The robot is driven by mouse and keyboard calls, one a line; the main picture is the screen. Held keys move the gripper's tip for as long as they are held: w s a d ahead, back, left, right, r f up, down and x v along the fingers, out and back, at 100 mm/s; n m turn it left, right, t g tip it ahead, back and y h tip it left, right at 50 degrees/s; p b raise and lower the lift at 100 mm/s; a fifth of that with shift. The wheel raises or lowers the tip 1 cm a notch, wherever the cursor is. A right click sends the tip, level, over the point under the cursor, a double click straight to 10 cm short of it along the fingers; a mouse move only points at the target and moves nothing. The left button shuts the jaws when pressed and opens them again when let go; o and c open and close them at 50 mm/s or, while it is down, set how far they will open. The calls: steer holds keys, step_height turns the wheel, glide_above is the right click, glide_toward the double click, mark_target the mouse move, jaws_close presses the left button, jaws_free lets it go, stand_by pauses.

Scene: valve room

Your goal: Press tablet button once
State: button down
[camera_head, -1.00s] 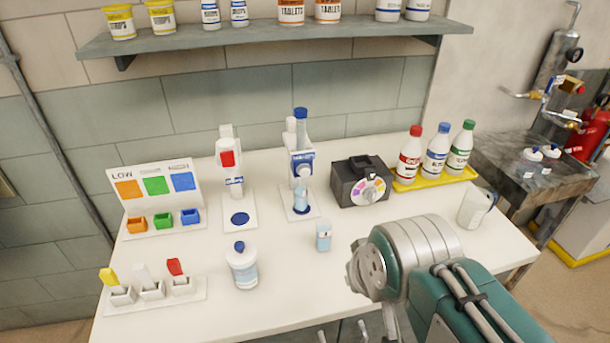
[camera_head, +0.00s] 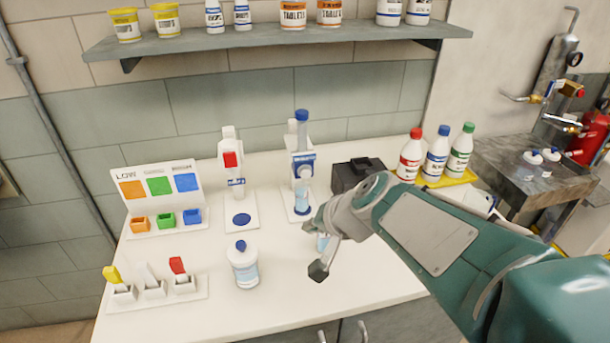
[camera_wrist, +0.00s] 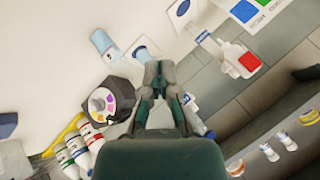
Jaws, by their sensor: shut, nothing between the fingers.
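A white dispenser with a red block (camera_head: 230,160) stands at the back of the table, with a blue round pad (camera_head: 241,220) on its base. It also shows in the wrist view, its red block (camera_wrist: 247,62) at upper right. To its right stands a dispenser with a blue-capped clear tube (camera_head: 302,135). Their labels are too small to read, so I cannot tell which carries the tablet button. My gripper (camera_head: 308,226) is shut and empty, in front of the blue-capped dispenser. In the wrist view its fingers (camera_wrist: 160,72) partly cover that dispenser; contact cannot be judged.
A white bottle (camera_head: 243,266) stands at front centre, left of my gripper. A dark dial box (camera_wrist: 105,105) and several capped bottles (camera_head: 437,152) are to the right. Coloured bins (camera_head: 165,219) and levers (camera_head: 150,285) are left.

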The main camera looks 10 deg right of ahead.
mark_target(306, 174)
steer(key=w+d+f+m+t, duration=0.1)
steer(key=w+d+f+m, duration=0.2)
steer(key=w, duration=0.4)
steer(key=shift+d+m+t+h, duration=0.3)
steer(key=shift+d+m, duration=0.2)
steer(key=shift+m, duration=0.6)
steer(key=shift+w, duration=0.15)
steer(key=w, duration=0.8)
steer(key=shift+w, duration=0.35)
steer(key=shift+w, duration=0.35)
